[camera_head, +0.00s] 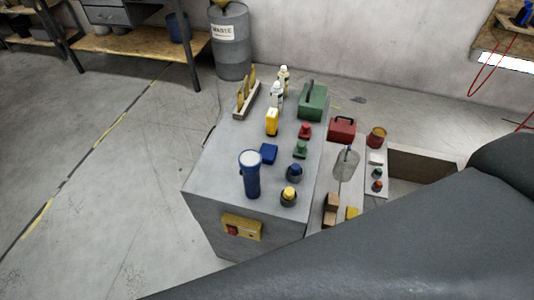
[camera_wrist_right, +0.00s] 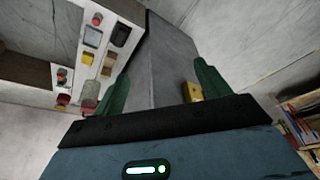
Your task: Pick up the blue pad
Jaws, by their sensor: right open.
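The blue pad (camera_head: 268,153) looks like a small blue block. It lies on the grey cabinet top (camera_head: 215,165), behind a blue flashlight-like cylinder (camera_head: 251,175) and left of a green stamp-like piece (camera_head: 300,149). My right gripper (camera_wrist_right: 162,88) shows in the right wrist view with its two green fingers wide apart and nothing held between them. A grey surface and a small yellow part (camera_wrist_right: 193,91) show beyond the fingers. I cannot make out the blue pad in that view. My left gripper is in neither view.
Near the pad stand a yellow item (camera_head: 272,122), a red stamp-like piece (camera_head: 305,131) and dark pots with blue (camera_head: 294,173) and yellow (camera_head: 288,196) tops. A green box (camera_head: 312,102) and white bottles (camera_head: 276,95) stand behind. My dark arm covers the lower right.

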